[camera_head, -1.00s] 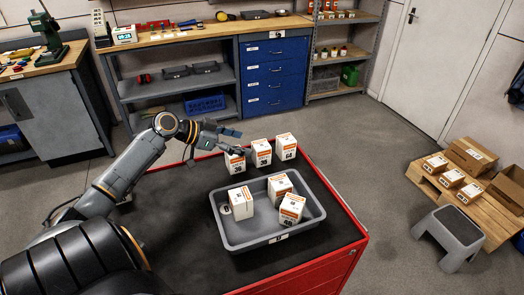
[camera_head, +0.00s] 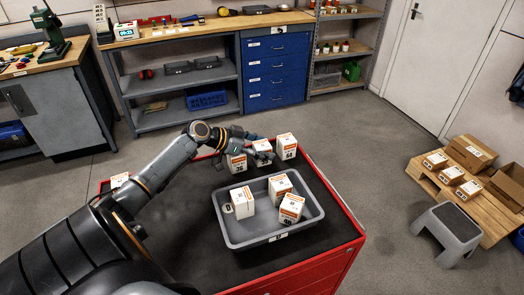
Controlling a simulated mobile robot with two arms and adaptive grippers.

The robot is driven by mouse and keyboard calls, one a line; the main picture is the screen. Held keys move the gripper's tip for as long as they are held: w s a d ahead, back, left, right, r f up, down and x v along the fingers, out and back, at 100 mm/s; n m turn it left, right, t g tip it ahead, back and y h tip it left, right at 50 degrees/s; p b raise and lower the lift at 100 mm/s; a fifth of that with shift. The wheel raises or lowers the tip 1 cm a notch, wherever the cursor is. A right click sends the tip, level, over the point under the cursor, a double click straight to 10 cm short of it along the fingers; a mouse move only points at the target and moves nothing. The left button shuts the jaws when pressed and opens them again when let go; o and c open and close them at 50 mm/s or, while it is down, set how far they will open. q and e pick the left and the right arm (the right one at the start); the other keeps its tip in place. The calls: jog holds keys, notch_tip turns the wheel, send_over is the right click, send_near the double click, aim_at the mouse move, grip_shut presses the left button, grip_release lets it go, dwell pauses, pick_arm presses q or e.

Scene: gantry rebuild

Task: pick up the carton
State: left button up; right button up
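Three white cartons with orange bands stand in a row at the far edge of the red cart: a left one (camera_head: 237,164), a middle one (camera_head: 262,147) and a right one (camera_head: 286,147). Three more, a left one (camera_head: 242,204), a back one (camera_head: 279,188) and a front one (camera_head: 291,209), are in the grey tray (camera_head: 228,232). My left gripper (camera_head: 258,146) is at the middle carton of the far row and partly covers it. Its fingers are too small to show whether they grip it. My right gripper is not in view.
Another white carton (camera_head: 120,180) shows at the cart's left, partly behind my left arm. The dark cart top (camera_head: 190,200) is bare left of the tray. A pallet (camera_head: 428,180) with boxes and a grey step stool (camera_head: 448,232) stand on the floor at right.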

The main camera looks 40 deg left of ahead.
pick_arm(q)
jog(key=c, duration=1.2)
jog(key=shift+r, duration=0.1)
